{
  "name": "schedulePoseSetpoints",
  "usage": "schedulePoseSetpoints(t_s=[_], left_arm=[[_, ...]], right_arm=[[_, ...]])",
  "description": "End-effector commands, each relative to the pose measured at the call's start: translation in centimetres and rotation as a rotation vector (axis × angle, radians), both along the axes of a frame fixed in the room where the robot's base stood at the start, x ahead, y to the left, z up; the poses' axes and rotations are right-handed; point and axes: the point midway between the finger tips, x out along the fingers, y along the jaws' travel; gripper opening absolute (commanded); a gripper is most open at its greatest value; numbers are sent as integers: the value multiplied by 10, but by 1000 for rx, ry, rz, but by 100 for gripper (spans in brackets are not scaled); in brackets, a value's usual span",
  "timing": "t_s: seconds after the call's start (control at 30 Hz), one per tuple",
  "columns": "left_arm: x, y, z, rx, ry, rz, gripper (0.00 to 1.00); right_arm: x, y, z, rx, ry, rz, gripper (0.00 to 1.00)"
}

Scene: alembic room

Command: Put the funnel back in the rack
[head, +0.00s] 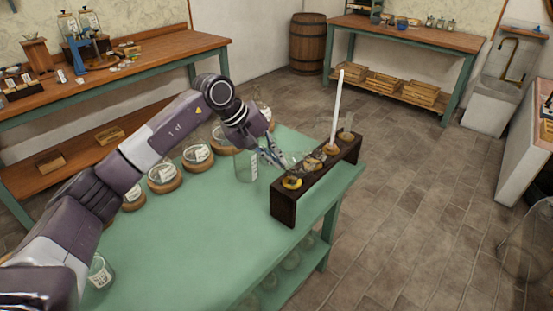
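The dark wooden rack (284,208) stands at the right edge of the green table. It has a row of round holes with pale rims, and clear glassware shows in and above several of them. My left gripper (277,160) is low beside the rack's near-left end, close to the glass there. Its fingers are small and overlap clear glass, so I cannot tell whether they are open or hold anything. I cannot make out the funnel for certain among the transparent pieces. My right gripper is not in view.
A white rod (337,108) stands upright at the rack. A clear beaker (245,166) stands left of the rack, near my gripper. Several labelled glass dishes on wooden bases, such as this dish (163,177), line the table's far-left side. The green tabletop (205,235) is clear in the middle.

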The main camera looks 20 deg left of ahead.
Motion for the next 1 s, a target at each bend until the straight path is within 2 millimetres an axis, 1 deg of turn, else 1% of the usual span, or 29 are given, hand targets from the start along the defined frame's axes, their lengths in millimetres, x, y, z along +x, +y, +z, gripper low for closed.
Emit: schedulePoseSetpoints(t_s=[0.5,1.0], left_arm=[[1,-1,-6,0,-1,1,0],[1,-1,-6,0,-1,1,0]], right_arm=[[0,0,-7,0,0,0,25],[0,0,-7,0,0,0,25]])
